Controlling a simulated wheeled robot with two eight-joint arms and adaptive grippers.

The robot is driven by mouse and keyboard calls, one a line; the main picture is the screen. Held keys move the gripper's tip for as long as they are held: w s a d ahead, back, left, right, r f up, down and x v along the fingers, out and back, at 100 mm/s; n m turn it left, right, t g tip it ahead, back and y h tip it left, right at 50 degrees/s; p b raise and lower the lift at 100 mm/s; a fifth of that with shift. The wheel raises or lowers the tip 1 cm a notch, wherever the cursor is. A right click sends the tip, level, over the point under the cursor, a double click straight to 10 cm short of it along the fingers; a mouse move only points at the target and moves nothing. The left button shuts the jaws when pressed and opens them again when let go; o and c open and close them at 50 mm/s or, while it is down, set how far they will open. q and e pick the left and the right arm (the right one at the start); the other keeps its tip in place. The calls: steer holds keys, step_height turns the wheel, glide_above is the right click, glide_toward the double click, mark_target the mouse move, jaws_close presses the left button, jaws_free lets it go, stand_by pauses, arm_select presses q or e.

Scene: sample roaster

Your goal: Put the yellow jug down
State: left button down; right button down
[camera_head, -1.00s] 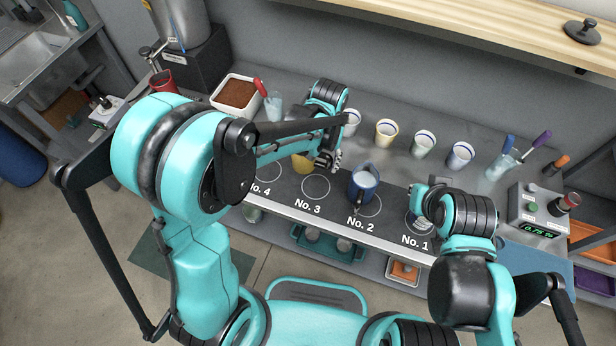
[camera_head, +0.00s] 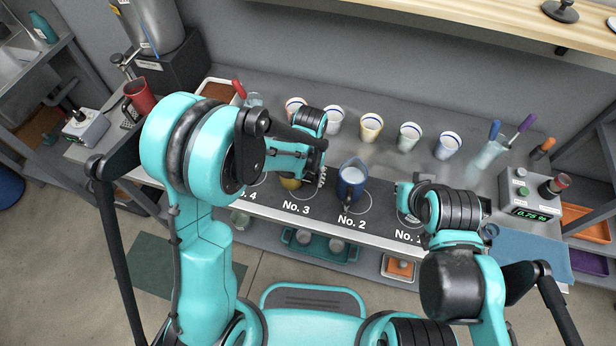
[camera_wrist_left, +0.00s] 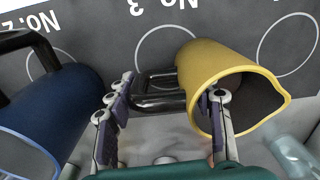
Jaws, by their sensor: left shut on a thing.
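The yellow jug (camera_head: 290,184) is mostly hidden behind my left gripper (camera_head: 320,178) in the head view, between the No. 4 and No. 3 marks. In the left wrist view the yellow jug (camera_wrist_left: 215,72) shows its open mouth and black handle. My left gripper (camera_wrist_left: 163,115) is shut on the jug at its handle side, with one finger by the rim. The jug is over the dark strip beside the No. 3 circle; I cannot tell whether its base touches. My right gripper (camera_head: 408,195) is by the No. 1 mark, and its finger state is unclear.
A blue jug (camera_head: 351,181) stands at No. 2, close to my left gripper. Several white cups, including one with a yellow band (camera_head: 371,127), line the back. A control box (camera_head: 530,196) stands at right. A wooden shelf (camera_head: 450,25) overhangs behind.

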arm_select(q)
steer(key=shift+f, duration=0.2)
steer(key=c, duration=0.6)
jaws_free()
steer(key=shift+r, duration=0.1)
steer(key=shift+r, duration=0.25)
step_height(320, 180, up, 12)
steer(key=p, duration=0.3)
steer(key=shift+w+p, duration=0.1)
steer(key=shift+p, duration=0.3)
steer(key=s+a+r+t, duration=0.2)
steer(key=s+a+r, duration=0.1)
steer(key=s+a, duration=0.1)
steer(key=s+a+r+t, duration=0.3)
steer(key=s+a, duration=0.1)
steer(key=a, duration=0.1)
steer(key=s+a+r+n+t, duration=0.1)
steer(key=s+a+r+t, duration=0.1)
steer(key=s+a+r, duration=0.1)
steer(key=shift+s+a+r, duration=0.4)
steer(key=shift+s+a, duration=0.05)
steer(key=shift+a, duration=0.25)
